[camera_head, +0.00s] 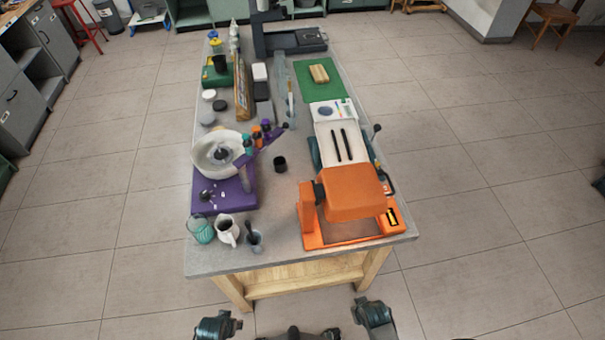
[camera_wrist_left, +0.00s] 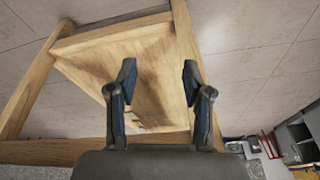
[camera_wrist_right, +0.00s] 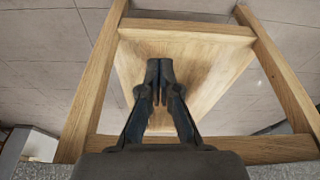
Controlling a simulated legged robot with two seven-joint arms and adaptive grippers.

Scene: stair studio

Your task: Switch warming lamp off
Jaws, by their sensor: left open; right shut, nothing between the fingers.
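An orange device (camera_head: 350,195) with a boxy head over an orange base stands at the near right corner of the table. It looks like the warming lamp. A small yellow and black patch (camera_head: 393,217) shows on its right side; I cannot tell whether this is a switch or whether the lamp is lit. My left gripper (camera_wrist_left: 158,80) is open and empty in the left wrist view. My right gripper (camera_wrist_right: 159,72) is shut and empty in its wrist view. Both wrist views look at the table's wooden underframe, and neither shows the lamp. Only parts of my arms show low in the head view.
The grey tabletop (camera_head: 285,215) carries a purple machine with a white bowl (camera_head: 217,150), a teal cup (camera_head: 201,230), a white jug (camera_head: 228,231) and a small dark cup (camera_head: 280,163). A green mat (camera_head: 322,85) lies farther back. Tiled floor is clear to the right.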

